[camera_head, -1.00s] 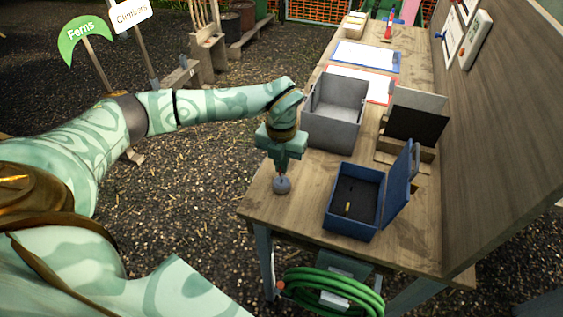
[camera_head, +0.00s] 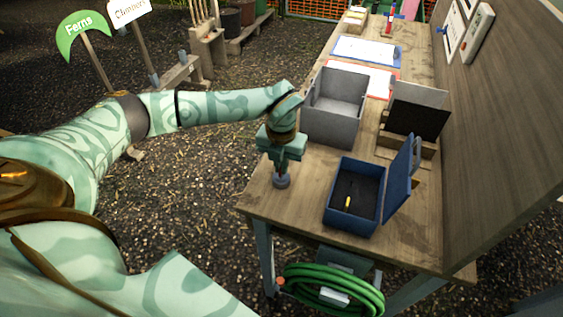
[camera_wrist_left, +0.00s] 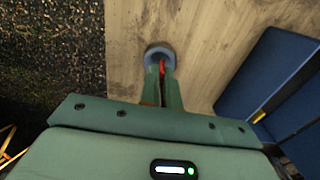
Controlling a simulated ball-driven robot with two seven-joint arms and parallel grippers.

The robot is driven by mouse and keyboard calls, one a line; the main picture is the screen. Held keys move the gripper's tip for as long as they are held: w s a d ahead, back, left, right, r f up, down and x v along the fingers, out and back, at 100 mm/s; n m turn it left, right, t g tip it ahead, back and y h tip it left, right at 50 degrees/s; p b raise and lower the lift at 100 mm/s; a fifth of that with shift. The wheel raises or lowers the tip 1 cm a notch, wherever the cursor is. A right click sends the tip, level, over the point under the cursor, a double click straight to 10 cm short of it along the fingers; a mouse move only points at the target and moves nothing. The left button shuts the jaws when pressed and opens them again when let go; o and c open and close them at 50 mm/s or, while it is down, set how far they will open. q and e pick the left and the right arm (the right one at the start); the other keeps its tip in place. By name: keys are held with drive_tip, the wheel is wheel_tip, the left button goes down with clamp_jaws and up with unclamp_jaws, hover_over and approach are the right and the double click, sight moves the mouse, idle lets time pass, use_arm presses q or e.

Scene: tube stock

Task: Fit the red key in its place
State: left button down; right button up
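The red key (camera_wrist_left: 162,67) shows as a thin red piece between the fingertips of my left gripper (camera_head: 282,173) in the left wrist view, mostly hidden by the fingers. Just below it is a small round grey piece (camera_head: 281,182) at the table's near left corner. My left gripper points down there with its fingers close together; whether they press on the key I cannot tell. An open blue box (camera_head: 352,219) with a dark inside stands to the right and holds a small yellow piece (camera_head: 348,203). My right gripper is not in view.
A grey bin (camera_head: 331,129) stands just behind my left gripper on the wooden table (camera_head: 304,211). A dark panel on a wooden stand (camera_head: 405,150) is behind the blue box. A wooden wall (camera_head: 505,130) bounds the right side. A green hose hangs below the front edge.

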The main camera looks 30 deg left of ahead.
use_arm(q)
drive_tip(key=shift+f, duration=0.25)
drive_tip(key=c, duration=1.5)
unclamp_jaws()
drive_tip(key=shift+c, duration=0.2)
wheel_tip(320, 180, up, 16)
drive_tip(key=p, duration=0.3)
drive_tip(key=shift+r, duration=0.2)
